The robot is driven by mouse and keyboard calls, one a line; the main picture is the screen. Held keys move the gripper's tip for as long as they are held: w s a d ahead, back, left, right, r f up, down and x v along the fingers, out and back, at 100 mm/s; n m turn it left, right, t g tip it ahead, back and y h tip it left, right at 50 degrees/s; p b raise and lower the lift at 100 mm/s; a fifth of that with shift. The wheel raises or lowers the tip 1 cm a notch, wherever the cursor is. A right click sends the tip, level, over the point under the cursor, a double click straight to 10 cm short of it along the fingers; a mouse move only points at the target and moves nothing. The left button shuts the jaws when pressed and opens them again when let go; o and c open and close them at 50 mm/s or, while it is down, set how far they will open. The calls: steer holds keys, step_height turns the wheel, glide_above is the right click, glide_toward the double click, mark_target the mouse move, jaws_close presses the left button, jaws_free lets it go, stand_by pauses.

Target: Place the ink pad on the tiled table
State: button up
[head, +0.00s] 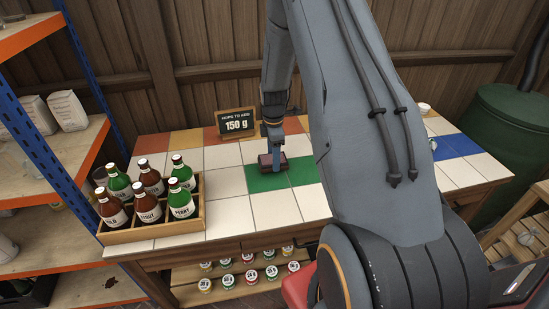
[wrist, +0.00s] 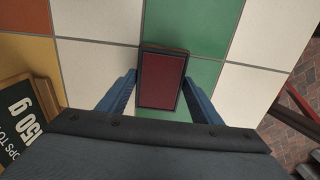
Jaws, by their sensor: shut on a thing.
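The ink pad (wrist: 162,80) is a dark rectangular pad with a deep red face. My gripper (wrist: 160,98) has its blue fingers on either side of it and is shut on it. In the head view the ink pad (head: 266,160) is at or just above the green tiles of the tiled table (head: 225,158), with my gripper (head: 273,157) over it. I cannot tell whether the pad touches the tiles. The table top has white, green, orange and blue tiles.
A crate (head: 160,231) of green and brown bottles stands at the table's front left. A small sign (head: 237,122) reading 150 g stands at the back. White tiles around the pad are clear. Small lidded jars (head: 250,275) sit on a shelf below.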

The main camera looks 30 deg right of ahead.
steer(key=shift+f, duration=0.7)
steer(key=shift+f, duration=0.15)
steer(key=o, duration=1.1)
step_height(320, 180, up, 12)
steer(key=b, duration=0.3)
steer(key=s+a+r+m, duration=0.1)
steer(key=s+a+m, duration=0.4)
steer(key=s, duration=0.2)
steer(key=s+a+r+m, duration=0.2)
steer(key=s+a+m, duration=0.3)
steer(key=s, duration=0.3)
steer(key=s+a+r+m+t, duration=0.1)
steer(key=s+a+r+m, duration=0.1)
steer(key=s+a+m, duration=0.2)
steer(key=shift+s+a+r+m, duration=0.15)
steer(key=shift+s+a+m, duration=0.05)
steer(key=shift+s+a, duration=0.75)
steer(key=shift+s+a+r+m, duration=0.1)
steer(key=shift+s+a+m, duration=0.1)
steer(key=shift+s+a, duration=0.7)
